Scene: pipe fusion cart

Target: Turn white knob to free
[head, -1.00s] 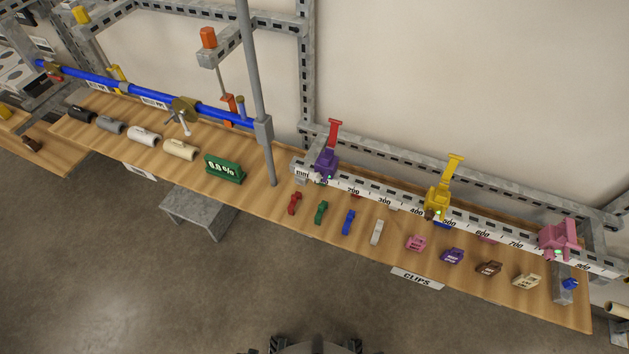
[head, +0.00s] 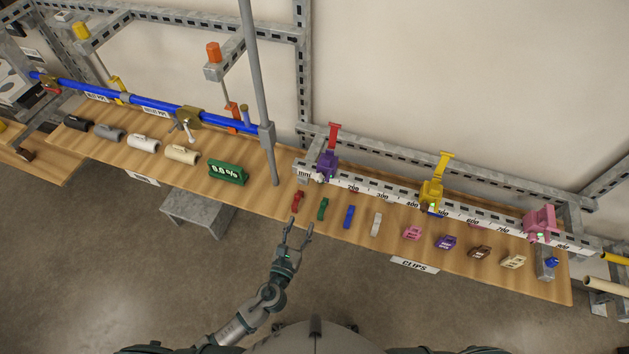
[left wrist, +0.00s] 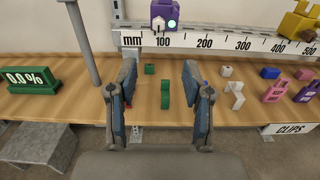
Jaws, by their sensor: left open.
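A small white knob (left wrist: 158,20) is on the front of the purple clamp (left wrist: 166,12) in the left wrist view, beside a green light. The purple clamp (head: 327,163) stands at the left end of the white ruler rail (head: 350,184) in the head view, with a red lever on top. Its knob is too small there to read its setting. My left gripper (head: 299,230) is open and empty, in front of the bench's front edge and below the red clip. In the left wrist view its fingers (left wrist: 159,78) are apart, with the knob above and beyond them. My right gripper is not in view.
Clips, including a red one (head: 297,201) and a green one (head: 322,209), lie on the wooden bench before the rail. A grey upright post (head: 262,100) stands left of the purple clamp. The yellow clamp (head: 431,195) and pink clamp (head: 540,222) are farther right.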

